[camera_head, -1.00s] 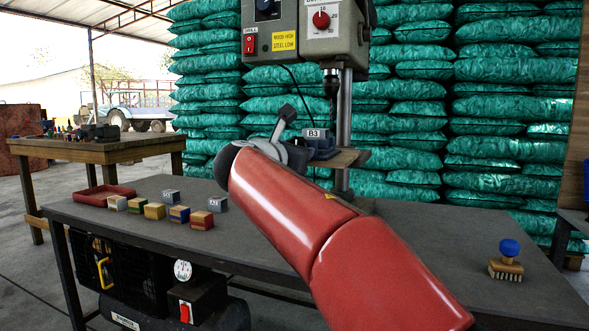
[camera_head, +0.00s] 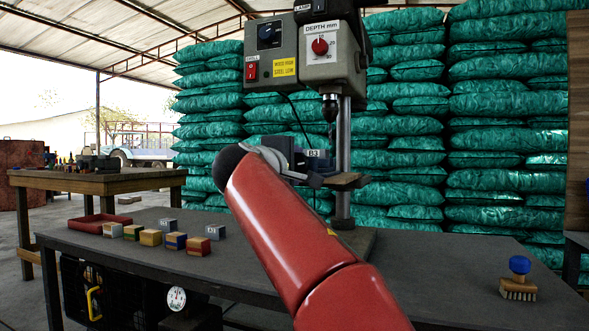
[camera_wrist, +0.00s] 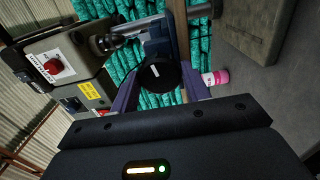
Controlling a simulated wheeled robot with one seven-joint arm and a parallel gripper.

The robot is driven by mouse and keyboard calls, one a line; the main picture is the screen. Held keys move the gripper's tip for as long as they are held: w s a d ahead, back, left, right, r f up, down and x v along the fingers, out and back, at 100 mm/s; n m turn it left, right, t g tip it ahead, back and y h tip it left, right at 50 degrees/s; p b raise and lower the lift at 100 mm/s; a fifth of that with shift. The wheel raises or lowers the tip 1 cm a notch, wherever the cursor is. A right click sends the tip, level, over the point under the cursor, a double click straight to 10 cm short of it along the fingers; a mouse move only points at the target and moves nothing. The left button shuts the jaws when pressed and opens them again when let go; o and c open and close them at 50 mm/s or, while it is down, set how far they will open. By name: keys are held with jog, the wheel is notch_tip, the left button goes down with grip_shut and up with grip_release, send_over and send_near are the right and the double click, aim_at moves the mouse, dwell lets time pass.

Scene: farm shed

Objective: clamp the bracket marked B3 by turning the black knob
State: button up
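The bracket marked B3 (camera_head: 318,158) sits on the small drill-press table, under the drill chuck, with its label facing me. In the wrist view a blue-grey part at the press (camera_wrist: 157,44) shows behind the black knob (camera_wrist: 164,80), which is round with a small white mark. My gripper (camera_wrist: 160,73) has its two fingers apart, one on each side of the knob in that view. I cannot tell whether they touch it. In the head view my gripper (camera_head: 276,156) is just left of the bracket; its fingertips and the knob are hidden there.
The drill press (camera_head: 320,55) and its column (camera_head: 343,150) stand close above and behind. A blue-knobbed brush (camera_head: 518,285) is at the right.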

jog(key=o, duration=0.3)
jog(key=shift+o, duration=0.2)
